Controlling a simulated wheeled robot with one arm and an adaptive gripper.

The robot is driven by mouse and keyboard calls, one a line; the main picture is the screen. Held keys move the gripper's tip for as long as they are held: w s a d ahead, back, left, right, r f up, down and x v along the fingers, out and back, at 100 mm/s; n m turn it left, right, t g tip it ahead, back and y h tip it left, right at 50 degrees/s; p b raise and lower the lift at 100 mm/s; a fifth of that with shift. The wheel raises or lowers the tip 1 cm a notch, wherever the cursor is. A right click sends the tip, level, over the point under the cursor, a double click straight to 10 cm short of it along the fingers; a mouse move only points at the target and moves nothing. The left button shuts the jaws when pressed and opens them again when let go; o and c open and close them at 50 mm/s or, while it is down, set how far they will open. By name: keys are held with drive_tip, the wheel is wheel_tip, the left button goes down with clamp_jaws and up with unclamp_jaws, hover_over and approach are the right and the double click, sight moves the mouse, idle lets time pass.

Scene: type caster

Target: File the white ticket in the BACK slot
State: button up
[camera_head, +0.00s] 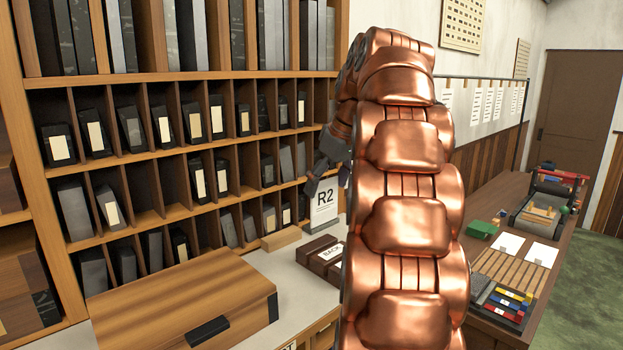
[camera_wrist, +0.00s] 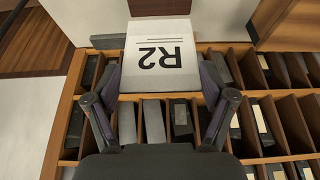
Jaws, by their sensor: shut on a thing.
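The white ticket (camera_head: 323,205), marked R2, is upright with its printed face towards the head camera. My gripper (camera_head: 327,178) is shut on its upper edge and holds it in front of the shelf, just behind a dark brown holder (camera_head: 313,247) with a BACK label (camera_head: 330,252). In the wrist view the ticket (camera_wrist: 158,65) shows upside down between the fingers of my gripper (camera_wrist: 160,85). My arm hides the right part of the holder, and I cannot see its slots clearly. I cannot tell whether the ticket's lower edge touches anything.
A wooden shelf (camera_head: 152,158) with many compartments of dark boxes stands behind. A wooden case (camera_head: 180,290) and a small wood block (camera_head: 281,238) are on the pale counter (camera_head: 290,285), left of the holder. A brown table (camera_head: 500,245) with colored items stands right.

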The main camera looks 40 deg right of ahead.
sight(325, 204)
idle(0.3)
drive_tip(key=shift+s+f+b, duration=0.15)
drive_tip(key=shift+b, duration=0.3)
drive_tip(key=shift+f+b, duration=1.85)
drive_tip(key=shift+f, duration=0.4)
drive_tip(key=shift+f+b, duration=1.65)
drive_tip(key=shift+f, duration=0.45)
drive_tip(key=o, duration=0.7)
drive_tip(key=shift+r, duration=0.15)
drive_tip(key=shift+r+p, duration=1.9)
drive_tip(key=shift+r, duration=0.95)
